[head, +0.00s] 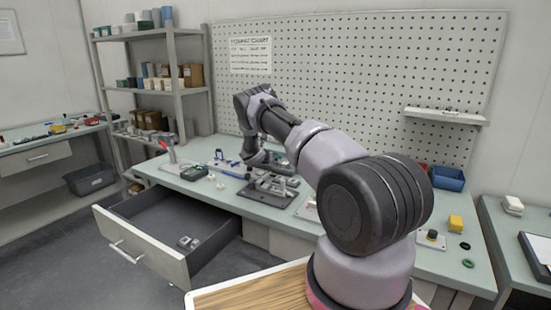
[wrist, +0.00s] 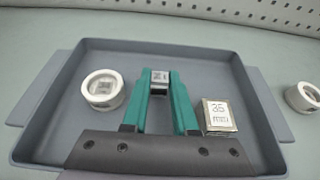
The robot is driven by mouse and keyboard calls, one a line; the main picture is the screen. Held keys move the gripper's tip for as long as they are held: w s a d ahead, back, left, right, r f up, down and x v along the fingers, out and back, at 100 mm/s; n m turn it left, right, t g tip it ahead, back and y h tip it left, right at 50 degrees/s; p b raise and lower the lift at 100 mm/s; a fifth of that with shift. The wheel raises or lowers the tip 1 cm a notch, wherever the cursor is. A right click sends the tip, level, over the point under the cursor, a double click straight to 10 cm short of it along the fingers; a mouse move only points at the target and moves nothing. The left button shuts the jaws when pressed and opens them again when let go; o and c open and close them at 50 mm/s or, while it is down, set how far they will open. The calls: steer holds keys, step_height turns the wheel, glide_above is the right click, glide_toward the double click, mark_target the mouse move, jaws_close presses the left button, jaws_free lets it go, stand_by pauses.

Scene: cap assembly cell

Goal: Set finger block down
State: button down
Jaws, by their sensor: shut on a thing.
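My gripper (wrist: 160,76) has green fingers, which are closed on a small metallic block with a dark face, the finger block (wrist: 159,87). In the wrist view the block sits between the fingertips, over a grey tray (wrist: 62,77). I cannot tell whether it touches the tray floor. In the head view my arm reaches over the workbench, and the fingertips and held block cannot be made out.
A white ring-like part (wrist: 303,97) lies right of the tray. The bench drawer (head: 145,245) is open, with small grey parts (head: 188,242) inside. A pegboard (head: 380,75) stands behind the bench.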

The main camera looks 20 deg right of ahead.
steer(key=shift+f, duration=0.15)
steer(key=c, duration=0.7)
jaws_free()
